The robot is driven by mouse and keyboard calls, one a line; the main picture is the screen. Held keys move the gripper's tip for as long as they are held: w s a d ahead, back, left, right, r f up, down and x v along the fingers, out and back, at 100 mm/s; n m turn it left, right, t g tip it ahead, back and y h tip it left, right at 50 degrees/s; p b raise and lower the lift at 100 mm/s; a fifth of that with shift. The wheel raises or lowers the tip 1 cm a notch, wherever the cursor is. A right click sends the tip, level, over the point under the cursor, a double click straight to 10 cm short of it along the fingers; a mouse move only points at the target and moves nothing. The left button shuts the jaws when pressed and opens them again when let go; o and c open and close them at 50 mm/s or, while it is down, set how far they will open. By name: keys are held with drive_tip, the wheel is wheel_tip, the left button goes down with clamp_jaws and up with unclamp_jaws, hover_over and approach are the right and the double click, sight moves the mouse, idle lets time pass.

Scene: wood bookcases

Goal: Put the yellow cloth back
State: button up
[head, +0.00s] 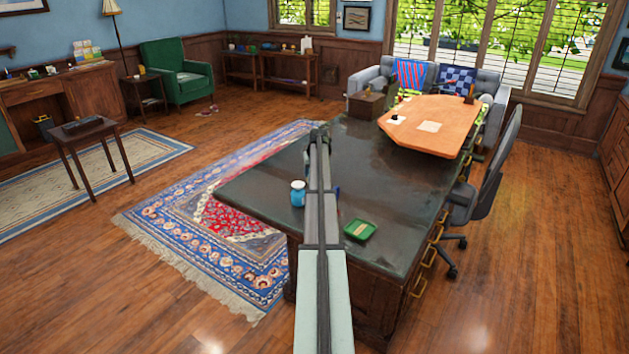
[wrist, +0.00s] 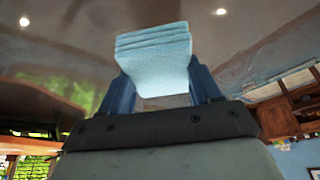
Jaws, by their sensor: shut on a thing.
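My gripper (wrist: 161,88) is shut on a folded cloth (wrist: 155,50). The cloth looks light blue in the wrist view, not yellow, and is a stack of several layers between the two blue fingers. I see no clearly yellow cloth in either view. In the head view my arm reaches out over the dark desk (head: 400,185), and the gripper and cloth are mostly hidden behind it. A green tray (head: 360,230) with a small tan thing in it lies at the desk's near end, right of my arm.
A blue jar (head: 298,193) stands on the desk left of my arm. An orange board-like top (head: 430,125) with small items covers the desk's far right part. An office chair (head: 487,185) stands on the right. A patterned rug (head: 190,225) and open wooden floor lie left.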

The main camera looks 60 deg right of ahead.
drive_tip(key=shift+f, duration=1.9)
drive_tip(key=shift+f, duration=0.15)
drive_tip(key=o, duration=1.1)
drive_tip(key=v, duration=1.2)
drive_tip(key=shift+r, duration=0.2)
drive_tip(key=shift+w+f, duration=0.1)
